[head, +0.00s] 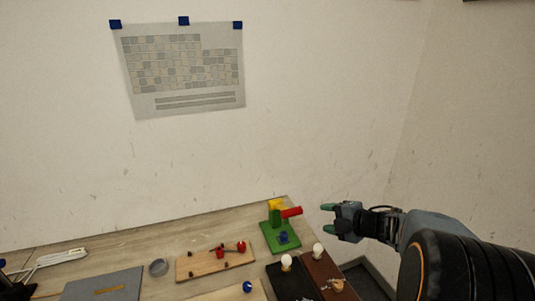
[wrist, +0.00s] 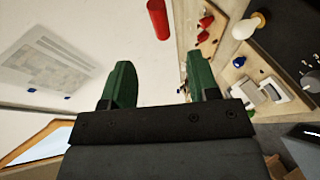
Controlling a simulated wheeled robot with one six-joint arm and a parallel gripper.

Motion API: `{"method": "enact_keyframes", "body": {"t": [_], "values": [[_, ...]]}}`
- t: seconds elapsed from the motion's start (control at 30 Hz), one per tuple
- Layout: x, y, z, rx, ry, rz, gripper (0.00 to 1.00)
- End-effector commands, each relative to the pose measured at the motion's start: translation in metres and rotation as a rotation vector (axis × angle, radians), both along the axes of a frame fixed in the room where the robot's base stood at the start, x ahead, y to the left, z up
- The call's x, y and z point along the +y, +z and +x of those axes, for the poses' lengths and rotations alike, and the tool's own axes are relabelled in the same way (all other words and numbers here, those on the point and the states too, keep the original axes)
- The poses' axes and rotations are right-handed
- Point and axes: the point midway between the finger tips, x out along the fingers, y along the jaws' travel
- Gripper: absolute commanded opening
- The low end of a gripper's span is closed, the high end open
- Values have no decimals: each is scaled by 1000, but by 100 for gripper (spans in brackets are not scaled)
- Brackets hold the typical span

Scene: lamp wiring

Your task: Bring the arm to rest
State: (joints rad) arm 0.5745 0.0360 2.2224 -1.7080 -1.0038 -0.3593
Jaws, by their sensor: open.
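My gripper (head: 327,215) is at the right in the head view, held in the air just right of the table's far right corner. Its two green-tipped fingers are apart with nothing between them. In the wrist view the open green fingers (wrist: 160,88) point up the picture, with the wall and table edge beyond. My arm reaches in from the lower right of the head view.
A green stand (head: 279,238) with a red cylinder (head: 291,212) is close left of my gripper. The table (head: 130,247) also carries a wooden board (head: 205,264), a grey plate (head: 90,288) and white bulbs (head: 286,262). A chart (head: 180,70) hangs on the wall.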

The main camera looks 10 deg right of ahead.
Motion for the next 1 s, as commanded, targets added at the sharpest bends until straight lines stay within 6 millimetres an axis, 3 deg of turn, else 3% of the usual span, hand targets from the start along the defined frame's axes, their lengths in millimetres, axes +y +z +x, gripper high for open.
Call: {"method": "enact_keyframes", "body": {"t": [0.13, 0.27, 0.37, 0.47, 0.57, 0.7, 0.9, 1.0], "values": [[-31, -7, 13, 36, -225, -4, 55], [-84, -13, 15, 92, -647, 57, 55], [-111, -11, -3, 152, -996, 150, 55], [-115, -13, -34, 248, -1305, 280, 55], [-93, -18, -72, 397, -1552, 433, 55], [-29, -26, -123, 676, -1745, 635, 55], [57, -15, -164, 953, -1696, 786, 55], [76, -4, -167, 944, -1612, 808, 55]]}}
